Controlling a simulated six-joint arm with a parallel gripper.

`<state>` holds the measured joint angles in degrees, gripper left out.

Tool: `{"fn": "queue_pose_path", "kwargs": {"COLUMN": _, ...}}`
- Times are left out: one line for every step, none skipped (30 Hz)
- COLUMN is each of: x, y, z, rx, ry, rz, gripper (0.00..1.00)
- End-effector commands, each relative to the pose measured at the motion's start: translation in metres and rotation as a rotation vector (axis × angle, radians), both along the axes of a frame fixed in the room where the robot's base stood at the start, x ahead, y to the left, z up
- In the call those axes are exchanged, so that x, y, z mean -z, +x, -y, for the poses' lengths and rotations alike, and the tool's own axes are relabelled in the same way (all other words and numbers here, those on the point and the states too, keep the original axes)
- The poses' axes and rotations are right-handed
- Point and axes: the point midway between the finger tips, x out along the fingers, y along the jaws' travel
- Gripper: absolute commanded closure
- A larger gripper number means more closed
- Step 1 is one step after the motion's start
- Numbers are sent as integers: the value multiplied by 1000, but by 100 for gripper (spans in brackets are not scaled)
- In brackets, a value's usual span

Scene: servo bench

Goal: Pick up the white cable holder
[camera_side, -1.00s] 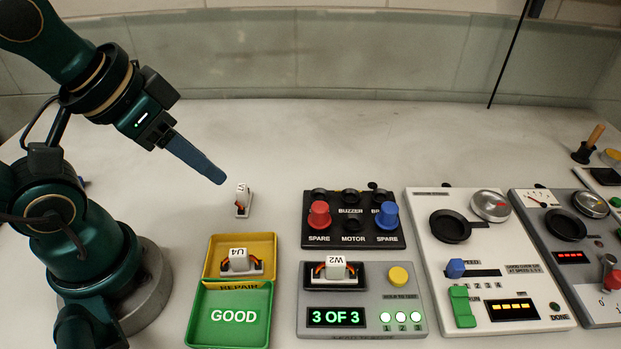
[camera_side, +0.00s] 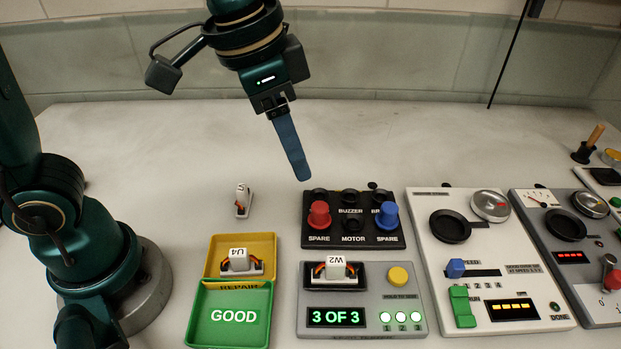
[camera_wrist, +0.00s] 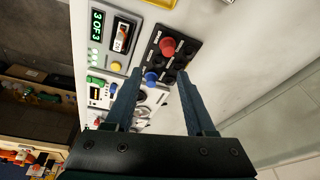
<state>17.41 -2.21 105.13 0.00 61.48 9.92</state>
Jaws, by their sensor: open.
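Three white holders with coloured cables are in the side view. One, marked W2 (camera_side: 336,265), sits in the dark recess of the grey tester (camera_side: 413,296); it also shows in the wrist view (camera_wrist: 121,38). One, marked U4 (camera_side: 238,260), lies in the yellow repair tray (camera_side: 268,242). A third (camera_side: 243,201) stands alone on the bench behind that tray; its label is hard to read. I cannot tell which one the task names. My gripper (camera_side: 304,178) is open and empty, above and behind the black panel, apart from all three. The wrist view shows both fingers (camera_wrist: 157,76) spread.
The black panel (camera_side: 353,226) has a red knob (camera_side: 319,214) and a blue knob (camera_side: 386,215). The green GOOD tray (camera_side: 234,317) is empty. The tester display (camera_side: 336,317) reads 3 OF 3. A white panel (camera_side: 535,318) stands to the right. The back of the bench is clear.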

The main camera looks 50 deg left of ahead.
Motion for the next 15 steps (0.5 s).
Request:
{"fn": "queue_pose_path", "kwargs": {"x": 10, "y": 5, "z": 14, "rx": 49, "ry": 15, "rz": -37, "gripper": 45}}
{"fn": "queue_pose_path", "kwargs": {"x": 15, "y": 7, "z": 21, "rx": 76, "ry": 22, "rz": -55, "gripper": 45}}
{"fn": "queue_pose_path", "kwargs": {"x": 23, "y": 10, "z": 31, "rx": 111, "ry": 33, "rz": -77, "gripper": 45}}
{"fn": "queue_pose_path", "kwargs": {"x": 29, "y": 11, "z": 38, "rx": 134, "ry": 41, "rz": -94, "gripper": 45}}
{"fn": "queue_pose_path", "kwargs": {"x": 35, "y": 11, "z": 45, "rx": 158, "ry": 49, "rz": -111, "gripper": 45}}
{"fn": "queue_pose_path", "kwargs": {"x": 43, "y": 11, "z": 53, "rx": 186, "ry": 60, "rz": -133, "gripper": 45}}
{"fn": "queue_pose_path", "kwargs": {"x": 49, "y": 10, "z": 59, "rx": 204, "ry": 68, "rz": -149, "gripper": 45}}
{"fn": "queue_pose_path", "kwargs": {"x": 55, "y": 10, "z": 64, "rx": 221, "ry": 74, "rz": -162, "gripper": 45}}
{"fn": "queue_pose_path", "kwargs": {"x": 63, "y": 8, "z": 70, "rx": 241, "ry": 84, "rz": -180, "gripper": 45}}
{"fn": "queue_pose_path", "kwargs": {"x": 68, "y": 6, "z": 74, "rx": 254, "ry": 90, "rz": -192, "gripper": 45}}
{"fn": "queue_pose_path", "kwargs": {"x": 73, "y": 5, "z": 77, "rx": 265, "ry": 96, "rz": -203, "gripper": 45}}
{"fn": "queue_pose_path", "kwargs": {"x": 78, "y": 2, "z": 80, "rx": 278, "ry": 104, "rz": -217, "gripper": 45}}
{"fn": "queue_pose_path", "kwargs": {"x": 82, "y": 0, "z": 82, "rx": 286, "ry": 109, "rz": -226, "gripper": 45}}
{"fn": "queue_pose_path", "kwargs": {"x": 85, "y": -2, "z": 83, "rx": 292, "ry": 115, "rz": -235, "gripper": 45}}
{"fn": "queue_pose_path", "kwargs": {"x": 89, "y": -5, "z": 84, "rx": 300, "ry": 120, "rz": -245, "gripper": 45}}
